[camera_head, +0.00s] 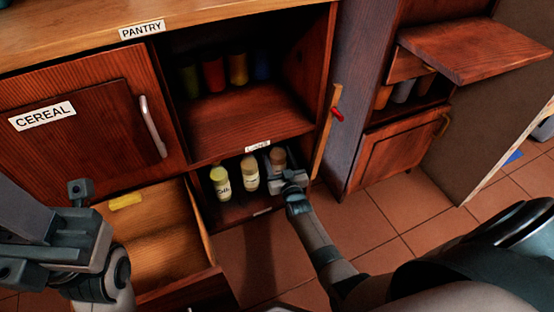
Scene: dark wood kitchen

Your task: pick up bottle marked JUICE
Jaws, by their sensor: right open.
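Three bottles stand in the lower cubby under the pantry shelf. The left bottle (221,186) has a yellow cap and dark lettering too small to read surely. The middle bottle (250,176) is pale with a tan cap. The right bottle (278,158) has a brown cap, and its lower part is hidden by my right gripper. I cannot read which one says JUICE. My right gripper (280,178) is open at the right bottle, its fingers close around or in front of it. My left gripper (48,232) is at the lower left, away from the bottles; its jaw state is unclear.
An open drawer (160,243) with a yellow item (126,201) juts out left of the cubby. The upper shelf (240,118) holds several coloured cups. Tiled floor (400,215) is clear at right.

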